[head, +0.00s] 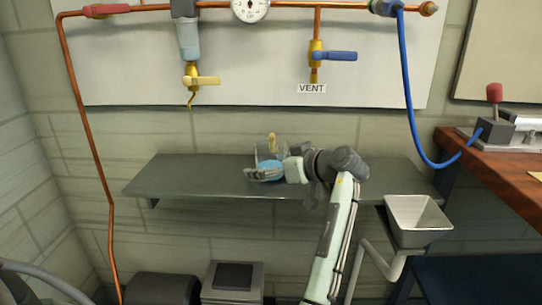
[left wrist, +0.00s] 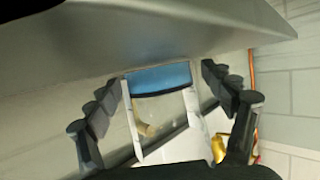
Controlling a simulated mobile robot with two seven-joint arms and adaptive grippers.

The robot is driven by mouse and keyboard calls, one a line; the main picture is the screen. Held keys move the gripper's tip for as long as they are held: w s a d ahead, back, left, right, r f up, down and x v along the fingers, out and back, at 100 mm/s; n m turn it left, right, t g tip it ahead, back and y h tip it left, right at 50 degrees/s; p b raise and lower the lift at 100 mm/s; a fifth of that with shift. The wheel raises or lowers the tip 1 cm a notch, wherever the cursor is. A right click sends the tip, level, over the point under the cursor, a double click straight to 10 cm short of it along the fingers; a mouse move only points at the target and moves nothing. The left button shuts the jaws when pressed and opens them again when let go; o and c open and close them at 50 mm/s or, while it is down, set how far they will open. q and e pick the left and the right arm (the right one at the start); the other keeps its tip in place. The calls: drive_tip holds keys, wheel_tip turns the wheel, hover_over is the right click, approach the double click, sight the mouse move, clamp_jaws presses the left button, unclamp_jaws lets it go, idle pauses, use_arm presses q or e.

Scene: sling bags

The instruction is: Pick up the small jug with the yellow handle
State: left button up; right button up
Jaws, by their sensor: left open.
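A small clear jug (head: 271,154) with a yellow handle and blue in its lower part stands on the grey shelf (head: 190,175). My left gripper (head: 266,172) is at the jug, partly covering its lower part in the head view. In the left wrist view the jug's clear body (left wrist: 162,112) and blue band lie between the two dark fingers of the open left gripper (left wrist: 163,78). Gaps show on both sides, so the fingers do not appear to press on it. The yellow handle shows through the clear body. My right gripper is not in view.
Copper pipes with a yellow-handled valve (head: 200,81) and a blue-handled vent valve (head: 338,56) are on the wall above the shelf. A grey hopper (head: 418,222) stands right of the shelf. The shelf's left half is clear.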

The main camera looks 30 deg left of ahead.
use_arm(q)
drive_tip(key=c, duration=1.4)
drive_tip(key=shift+o, duration=0.2)
